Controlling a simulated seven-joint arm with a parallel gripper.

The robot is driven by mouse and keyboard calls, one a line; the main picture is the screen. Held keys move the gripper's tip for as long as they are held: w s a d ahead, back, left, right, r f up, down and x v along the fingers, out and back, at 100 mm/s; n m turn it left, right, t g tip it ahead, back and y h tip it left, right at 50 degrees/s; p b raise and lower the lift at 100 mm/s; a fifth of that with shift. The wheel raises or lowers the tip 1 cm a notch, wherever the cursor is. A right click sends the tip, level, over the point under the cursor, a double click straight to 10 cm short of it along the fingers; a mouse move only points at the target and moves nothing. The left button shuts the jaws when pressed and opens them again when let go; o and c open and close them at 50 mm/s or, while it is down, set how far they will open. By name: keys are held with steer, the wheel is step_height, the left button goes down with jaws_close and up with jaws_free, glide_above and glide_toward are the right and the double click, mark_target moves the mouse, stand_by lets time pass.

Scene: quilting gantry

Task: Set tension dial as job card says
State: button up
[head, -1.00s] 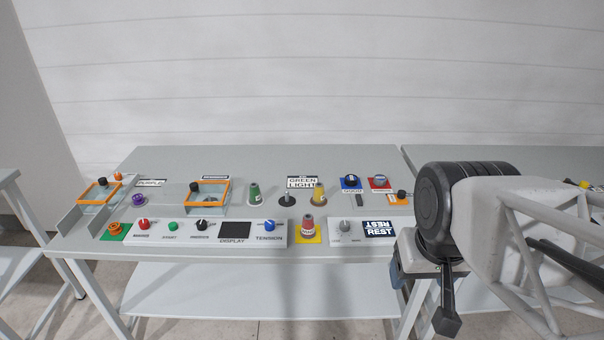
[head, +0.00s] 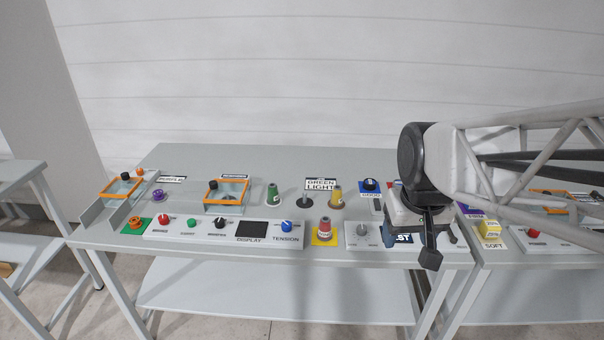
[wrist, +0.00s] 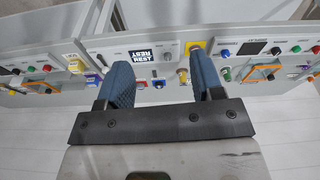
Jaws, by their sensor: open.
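The tension dial is a blue knob (head: 287,226) above the label TENSION on the front panel, right of the dark display (head: 252,228). It also shows in the wrist view as a small blue knob (wrist: 225,53). My gripper (head: 408,240) hangs at the right end of this table, to the right of the dial and apart from it. In the wrist view my gripper (wrist: 160,85) has its two blue fingers spread with nothing between them. The knob's pointer is too small to read.
A red spool on a yellow pad (head: 324,232) stands just right of the dial. Green (head: 272,195) and yellow (head: 336,198) spools stand behind. My gripper partly covers the REST sign (head: 403,239). Orange-rimmed trays (head: 227,184) sit farther left. A second table (head: 510,258) adjoins at right.

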steer(key=w+a+f+n, duration=0.1)
steer(key=w+a, duration=0.2)
steer(key=w, duration=0.3)
steer(key=w+a+f+n, duration=0.1)
steer(key=w+a+f, duration=0.15)
steer(key=w, duration=0.35)
steer(key=n+g, duration=0.2)
steer(key=n, duration=0.1)
glide_above(287, 223)
steer(key=f, duration=1.7)
steer(key=shift+s+d+f, duration=0.15)
steer(key=shift+s+f, duration=0.05)
steer(key=shift+f, duration=0.15)
steer(key=shift+w+a+f, duration=0.1)
steer(key=shift+a+f, duration=0.1)
steer(key=shift+f, duration=0.05)
steer(key=shift+f, duration=0.1)
steer(key=shift+f, duration=3.8)
steer(key=shift+c, duration=0.4)
